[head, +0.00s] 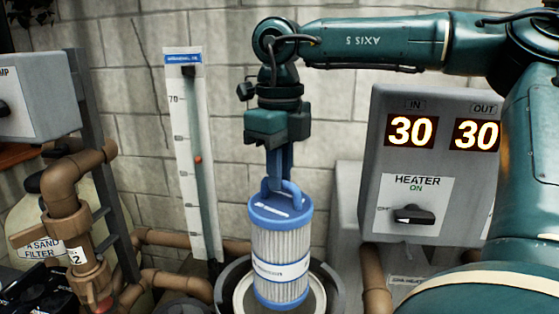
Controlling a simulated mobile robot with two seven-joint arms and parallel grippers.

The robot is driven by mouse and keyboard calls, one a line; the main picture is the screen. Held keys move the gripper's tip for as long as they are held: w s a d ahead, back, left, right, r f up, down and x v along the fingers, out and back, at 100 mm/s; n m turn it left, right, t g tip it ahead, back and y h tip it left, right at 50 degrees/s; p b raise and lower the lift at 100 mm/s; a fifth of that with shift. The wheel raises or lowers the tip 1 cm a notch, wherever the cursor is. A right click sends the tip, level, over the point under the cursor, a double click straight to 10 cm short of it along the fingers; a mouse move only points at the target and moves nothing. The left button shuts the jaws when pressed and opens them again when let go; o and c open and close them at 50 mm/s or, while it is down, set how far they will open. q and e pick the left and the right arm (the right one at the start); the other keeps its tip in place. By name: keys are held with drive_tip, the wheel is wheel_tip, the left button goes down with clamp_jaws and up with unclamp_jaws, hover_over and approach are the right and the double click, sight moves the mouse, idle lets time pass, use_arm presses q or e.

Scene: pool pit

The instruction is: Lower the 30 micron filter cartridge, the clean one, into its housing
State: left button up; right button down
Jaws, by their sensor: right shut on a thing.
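The filter cartridge (279,248) is a white pleated cylinder with blue end caps, a blue top handle and a pale label band. Its label is too small to read. My right gripper (282,180) points down and is shut on the cartridge's handle. The cartridge hangs about upright in front of and over the round open housing (331,291), whose grey rim and pale inner ring show around its lower end. I cannot tell whether its bottom is below the rim. My left gripper is not in view.
The heater box (433,165) with two displays reading 30 stands at right. A tall gauge (190,150) stands left of the cartridge. Brown pipes (75,185) and a sand filter (40,240) are at left. A block wall closes the back.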

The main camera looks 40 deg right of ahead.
drive_tip(key=shift+f, duration=0.25)
drive_tip(key=shift+a+f, duration=0.2)
idle(0.6)
idle(0.5)
